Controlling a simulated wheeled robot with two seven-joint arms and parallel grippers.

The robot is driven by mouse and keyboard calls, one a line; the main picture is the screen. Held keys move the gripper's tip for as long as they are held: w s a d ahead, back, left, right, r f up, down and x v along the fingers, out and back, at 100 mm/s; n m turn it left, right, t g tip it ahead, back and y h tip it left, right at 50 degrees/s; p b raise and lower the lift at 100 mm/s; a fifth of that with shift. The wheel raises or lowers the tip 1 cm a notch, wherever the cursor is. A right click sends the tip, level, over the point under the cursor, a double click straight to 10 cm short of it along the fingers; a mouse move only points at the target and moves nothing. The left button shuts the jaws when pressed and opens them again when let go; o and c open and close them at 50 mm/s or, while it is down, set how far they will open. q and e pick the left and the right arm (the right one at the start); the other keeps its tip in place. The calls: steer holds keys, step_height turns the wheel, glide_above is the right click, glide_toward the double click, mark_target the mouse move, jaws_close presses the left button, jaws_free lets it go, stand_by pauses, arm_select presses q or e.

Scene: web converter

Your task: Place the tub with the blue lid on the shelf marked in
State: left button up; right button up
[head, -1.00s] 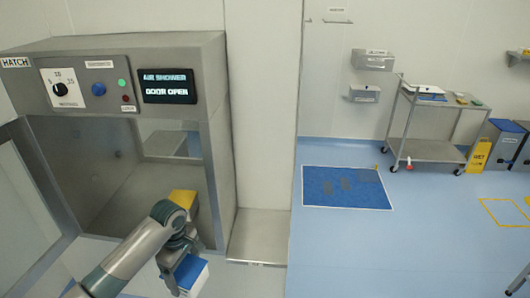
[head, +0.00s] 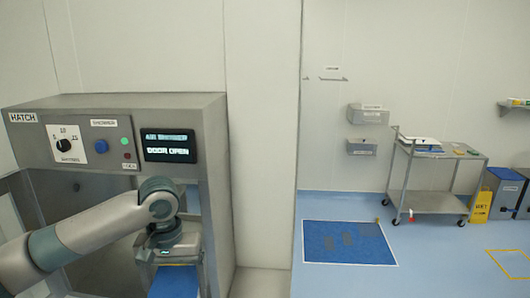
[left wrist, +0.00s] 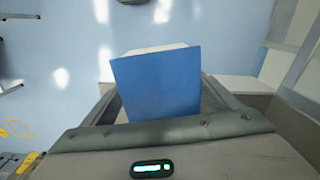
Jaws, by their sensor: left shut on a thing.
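The tub with the blue lid (head: 174,283) is in my left gripper (head: 172,262), in front of the hatch and low in the head view. In the left wrist view its blue lid (left wrist: 157,85) faces the camera between the fingers, and part of its pale body shows behind the lid. My left gripper is shut on the tub, which is held clear of the floor. I cannot make out a shelf marked in; the small wall labels are unreadable. My right gripper is not in view.
The steel hatch (head: 100,105) reads DOOR OPEN, and my left arm covers much of its opening. Two wall-mounted holders (head: 370,115), a steel cart (head: 438,205), a yellow wet-floor sign (head: 481,208) and a shelf (head: 516,105) stand right. The floor around the blue mat (head: 348,242) is clear.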

arm_select(q)
steer(key=shift+s+a+r+m, duration=0.1)
steer(key=shift+s+a+m, duration=0.1)
steer(key=shift+s, duration=0.25)
steer(key=shift+s+a+r+m, duration=0.1)
steer(key=shift+s+a, duration=0.1)
steer(key=shift+s, duration=0.2)
steer(key=shift+s+f+b, duration=0.2)
steer(key=shift+f+b, duration=0.45)
steer(key=shift+f, duration=0.1)
step_height(320, 180, down, 14)
steer(key=b, duration=1.4)
steer(key=shift+w+f, duration=0.15)
steer(key=shift+f, duration=0.05)
steer(key=shift+d, duration=0.15)
